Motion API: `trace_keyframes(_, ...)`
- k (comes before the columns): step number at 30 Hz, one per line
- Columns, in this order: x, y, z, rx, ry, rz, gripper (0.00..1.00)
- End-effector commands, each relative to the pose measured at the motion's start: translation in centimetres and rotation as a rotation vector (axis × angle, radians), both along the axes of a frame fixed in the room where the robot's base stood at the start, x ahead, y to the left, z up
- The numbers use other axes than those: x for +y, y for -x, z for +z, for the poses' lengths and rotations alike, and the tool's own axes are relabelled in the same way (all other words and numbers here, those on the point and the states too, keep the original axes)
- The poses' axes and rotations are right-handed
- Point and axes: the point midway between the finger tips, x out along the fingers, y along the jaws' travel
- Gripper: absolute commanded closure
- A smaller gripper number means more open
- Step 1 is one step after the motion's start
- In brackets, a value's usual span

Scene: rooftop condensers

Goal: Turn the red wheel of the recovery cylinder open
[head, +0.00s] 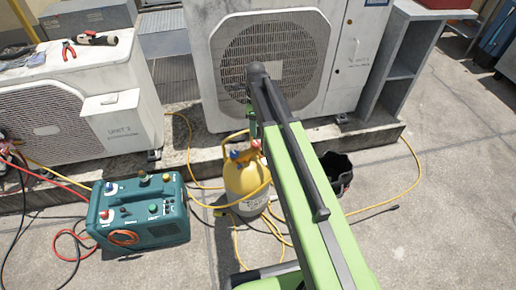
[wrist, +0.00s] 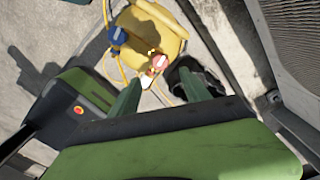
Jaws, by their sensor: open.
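The yellow recovery cylinder (head: 247,186) stands upright on the ground in front of the middle condenser; its top also shows in the wrist view (wrist: 158,32). Its red wheel (wrist: 161,62) sits near the collar, with the blue wheel (wrist: 117,36) up and to the left of it. In the head view the red wheel (head: 257,144) shows small beside my arm. My gripper (wrist: 160,86) is open and empty. Its two green fingers point toward the cylinder top, with the red wheel showing between and just beyond their tips. I see no contact; the exact gap is unclear.
A teal recovery machine (head: 140,212) stands left of the cylinder. A black bucket (head: 336,172) stands close on the right. Yellow hoses (head: 385,200) loop around the cylinder. Condensers (head: 265,60) rise behind on a concrete curb. The ground at the right is open.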

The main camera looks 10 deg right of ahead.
Motion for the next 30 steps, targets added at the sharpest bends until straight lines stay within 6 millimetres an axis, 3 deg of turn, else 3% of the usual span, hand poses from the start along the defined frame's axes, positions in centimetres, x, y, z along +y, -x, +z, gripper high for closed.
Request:
trace_keyframes(1, 0.0, 0.0, -2.3, 0.0, 0.0, 0.0, 0.45)
trace_keyframes(12, -0.1, 0.0, -9.3, 0.0, 0.0, 0.0, 0.45)
trace_keyframes(23, -0.1, 0.0, -9.7, 0.0, 0.0, -0.001, 0.45)
trace_keyframes(30, -0.1, 0.0, -9.7, 0.0, 0.0, -0.001, 0.75)
